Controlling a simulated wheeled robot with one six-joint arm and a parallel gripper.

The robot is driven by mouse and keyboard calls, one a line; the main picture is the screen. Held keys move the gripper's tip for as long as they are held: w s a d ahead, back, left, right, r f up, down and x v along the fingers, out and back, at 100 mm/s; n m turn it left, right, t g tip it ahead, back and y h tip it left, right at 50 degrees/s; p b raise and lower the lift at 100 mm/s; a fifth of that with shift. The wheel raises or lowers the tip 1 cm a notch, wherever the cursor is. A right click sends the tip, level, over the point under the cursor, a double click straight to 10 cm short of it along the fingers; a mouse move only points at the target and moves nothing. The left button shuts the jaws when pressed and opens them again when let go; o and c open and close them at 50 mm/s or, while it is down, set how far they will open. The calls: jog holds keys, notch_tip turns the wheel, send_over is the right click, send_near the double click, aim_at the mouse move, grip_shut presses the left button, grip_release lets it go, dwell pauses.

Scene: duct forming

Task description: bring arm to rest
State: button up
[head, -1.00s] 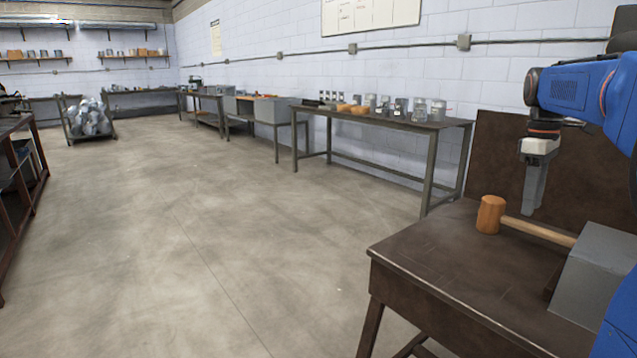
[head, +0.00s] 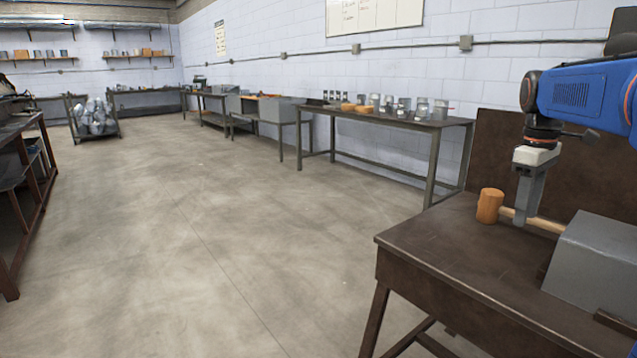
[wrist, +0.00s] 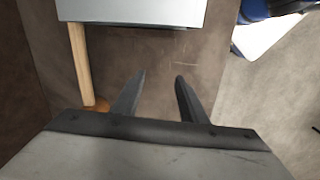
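My gripper (head: 522,220) hangs pointing down from my blue arm over the brown table at the right of the head view. In the wrist view its two dark fingers (wrist: 160,76) stand apart with only bare tabletop showing between them. A wooden mallet (head: 489,206) lies on the table, its handle running right toward a grey metal block (head: 598,262). The fingers overlap the handle in the head view, but the wrist view shows the mallet handle (wrist: 79,62) left of both fingers, outside them.
The brown table (head: 450,255) has bare top at its front left, with a dark upright panel behind. A long workbench (head: 400,122) with several small containers stands along the wall. A rack (head: 35,200) stands at far left. The concrete floor between is clear.

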jog(key=s+a+f+m, duration=0.1)
jog(key=s+a+f, duration=0.1)
jog(key=s+a, duration=0.1)
jog(key=s+a+f+m+t, duration=0.1)
jog(key=s+a+f, duration=0.1)
jog(key=s+a, duration=0.2)
jog(key=s+a+f+t, duration=0.1)
jog(key=s+a+f, duration=0.1)
jog(key=s+a, duration=0.1)
jog(key=shift+s+a+m, duration=0.3)
jog(key=shift+s+m, duration=0.1)
jog(key=shift+s, duration=0.25)
jog(key=s+a+f+m+t, duration=0.2)
jog(key=s+a+f, duration=0.4)
jog(key=s+f, duration=0.6)
jog(key=shift+a+m+t+y, duration=0.3)
jog(key=shift+a+m+y, duration=0.1)
jog(key=shift+m, duration=0.4)
jog(key=shift+s+a+f, duration=0.1)
jog(key=shift+s+f, duration=0.25)
jog(key=shift+f, duration=0.1)
jog(key=shift+c, duration=0.4)
